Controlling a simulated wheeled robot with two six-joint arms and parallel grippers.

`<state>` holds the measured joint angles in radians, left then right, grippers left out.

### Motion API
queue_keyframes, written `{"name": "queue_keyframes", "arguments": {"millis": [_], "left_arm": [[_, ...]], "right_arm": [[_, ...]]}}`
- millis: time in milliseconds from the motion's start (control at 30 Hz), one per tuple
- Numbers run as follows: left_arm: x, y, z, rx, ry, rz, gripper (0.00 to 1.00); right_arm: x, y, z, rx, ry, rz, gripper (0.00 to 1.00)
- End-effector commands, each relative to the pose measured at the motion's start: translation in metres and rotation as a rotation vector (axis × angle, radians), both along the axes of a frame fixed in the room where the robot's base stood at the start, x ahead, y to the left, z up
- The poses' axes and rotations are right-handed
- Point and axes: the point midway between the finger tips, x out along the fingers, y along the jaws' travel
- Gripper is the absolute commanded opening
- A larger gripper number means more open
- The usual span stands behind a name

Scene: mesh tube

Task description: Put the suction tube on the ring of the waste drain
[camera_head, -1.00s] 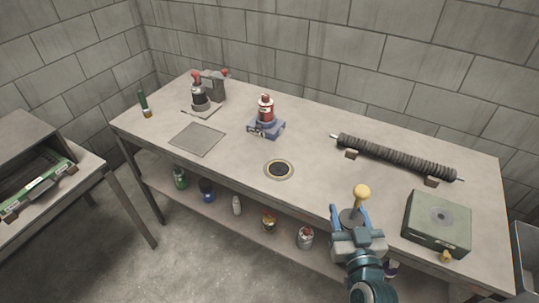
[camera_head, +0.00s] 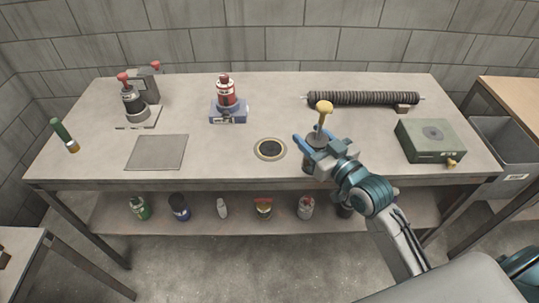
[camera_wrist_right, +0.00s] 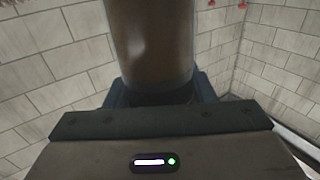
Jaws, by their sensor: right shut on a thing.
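The suction tube (camera_head: 324,108) has a yellow knob at its top, a thin stem below it and a darker body. My right gripper (camera_head: 314,143) is shut on its body and holds it roughly upright near the front edge of the table. In the right wrist view a brownish cylinder, the suction tube (camera_wrist_right: 150,45), stands between the blue fingers. The waste drain's ring (camera_head: 270,149) is a pale yellowish rim around a dark centre in the tabletop, left of my right gripper and apart from the tube. My left gripper is not in view.
On the table (camera_head: 215,165) stand a red bottle on a blue base (camera_head: 227,110), a ribbed dark roll (camera_head: 360,98) behind my gripper and a green box (camera_head: 431,141) at right. A grey plate (camera_head: 157,152) lies left. The tabletop around the drain ring is clear.

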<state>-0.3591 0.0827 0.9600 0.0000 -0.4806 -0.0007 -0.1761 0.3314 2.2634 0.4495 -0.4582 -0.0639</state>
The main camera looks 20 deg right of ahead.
Motion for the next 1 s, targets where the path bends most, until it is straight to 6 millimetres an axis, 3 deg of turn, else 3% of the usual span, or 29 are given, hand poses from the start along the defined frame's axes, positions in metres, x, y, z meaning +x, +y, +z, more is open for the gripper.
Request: {"name": "queue_keyframes", "arguments": {"millis": [200,367,633,1000], "left_arm": [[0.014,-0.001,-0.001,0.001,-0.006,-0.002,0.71],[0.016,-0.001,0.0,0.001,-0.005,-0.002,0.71],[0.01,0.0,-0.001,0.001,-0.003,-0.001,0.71],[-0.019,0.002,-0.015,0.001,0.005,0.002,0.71]], "right_arm": [[0.013,-0.014,0.007,-0.013,0.011,0.033,0.18],[0.024,-0.011,0.008,-0.007,0.013,0.033,0.18],[0.067,0.017,0.005,-0.003,0.015,0.035,0.18],[0.14,0.061,-0.003,-0.007,0.016,0.037,0.18]]}}
